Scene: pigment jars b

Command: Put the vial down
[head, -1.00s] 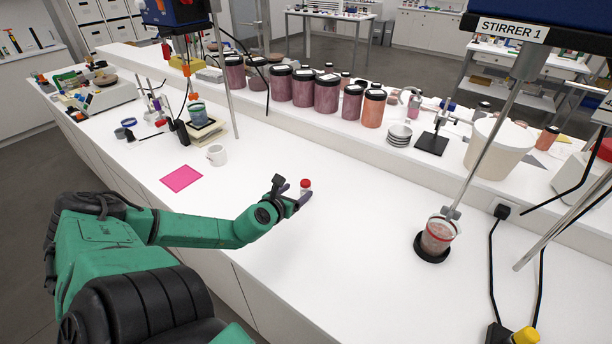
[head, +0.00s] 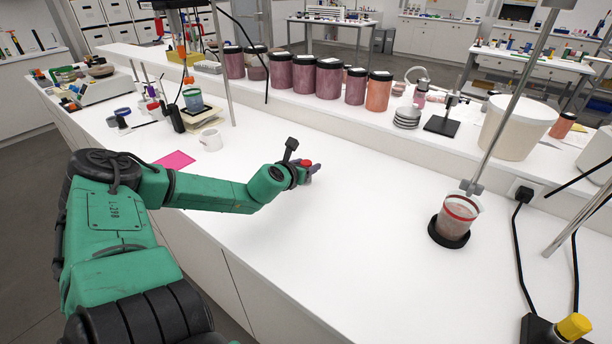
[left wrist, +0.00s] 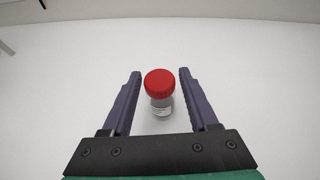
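The vial (left wrist: 160,96) is a small clear container with a red screw cap and a pale label. In the left wrist view it appears to stand upright on the white benchtop (left wrist: 60,90). My left gripper (left wrist: 159,80) is open around it, with one dark finger on each side and a visible gap at both. In the head view the vial's red cap (head: 306,163) shows beside my left gripper (head: 311,172), which hides most of its body. My right gripper is not in view.
A row of pigment jars (head: 304,75) stands on the raised shelf behind. A beaker (head: 457,218) sits in a black ring at right. The bench around the vial is clear.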

